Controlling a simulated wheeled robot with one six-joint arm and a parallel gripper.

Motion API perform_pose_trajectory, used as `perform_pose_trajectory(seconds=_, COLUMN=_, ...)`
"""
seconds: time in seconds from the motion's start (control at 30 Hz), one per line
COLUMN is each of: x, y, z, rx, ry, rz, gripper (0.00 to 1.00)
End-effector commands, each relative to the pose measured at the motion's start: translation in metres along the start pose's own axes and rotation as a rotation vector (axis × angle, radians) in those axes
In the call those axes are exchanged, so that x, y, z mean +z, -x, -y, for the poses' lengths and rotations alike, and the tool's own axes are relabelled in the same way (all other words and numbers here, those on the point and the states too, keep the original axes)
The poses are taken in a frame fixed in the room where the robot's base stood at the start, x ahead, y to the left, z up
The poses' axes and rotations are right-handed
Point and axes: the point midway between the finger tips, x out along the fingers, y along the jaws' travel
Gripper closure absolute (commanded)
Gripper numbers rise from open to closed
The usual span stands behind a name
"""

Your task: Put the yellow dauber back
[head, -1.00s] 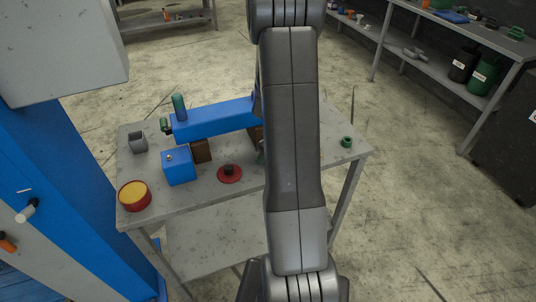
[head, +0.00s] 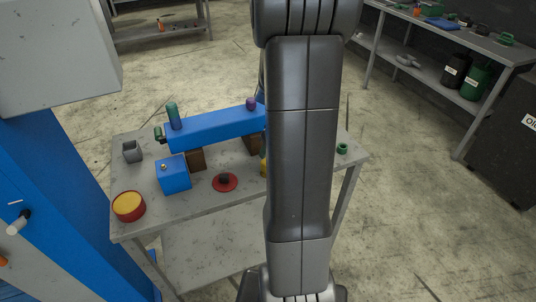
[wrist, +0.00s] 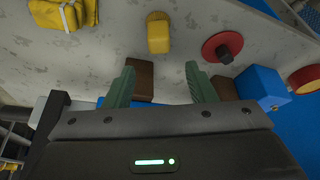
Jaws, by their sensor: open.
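A yellow piece with a brownish end, which looks like the yellow dauber (wrist: 158,36), lies or stands on the grey table in the wrist view; I cannot tell which. In the head view a yellow sliver (head: 263,166) shows beside my arm, which hides the rest. My gripper (wrist: 159,66) is open, with its two green fingers apart and nothing held between them. The yellow piece is beyond the fingertips, apart from them. A blue beam (head: 215,127) on brown blocks carries an upright green piece (head: 173,115) and a purple piece (head: 251,104).
A red disc with a black knob (head: 225,183), a blue box (head: 173,175), a red-and-yellow tin (head: 129,206) and a grey holder (head: 132,151) stand on the table. A green ring (head: 342,148) is at its right end. A yellow bundle (wrist: 62,14) shows in the wrist view.

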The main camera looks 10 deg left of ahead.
Motion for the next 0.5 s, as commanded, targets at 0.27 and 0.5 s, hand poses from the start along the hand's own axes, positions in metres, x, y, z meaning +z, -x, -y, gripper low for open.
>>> perform_pose_trajectory(seconds=0.27, x=0.0, y=0.019, z=0.0, rx=0.001, ry=-0.001, rz=-0.001, gripper=0.5)
perform_pose_trajectory(seconds=0.5, x=0.0, y=0.021, z=0.0, rx=0.0, ry=-0.001, rz=0.0, gripper=0.5)
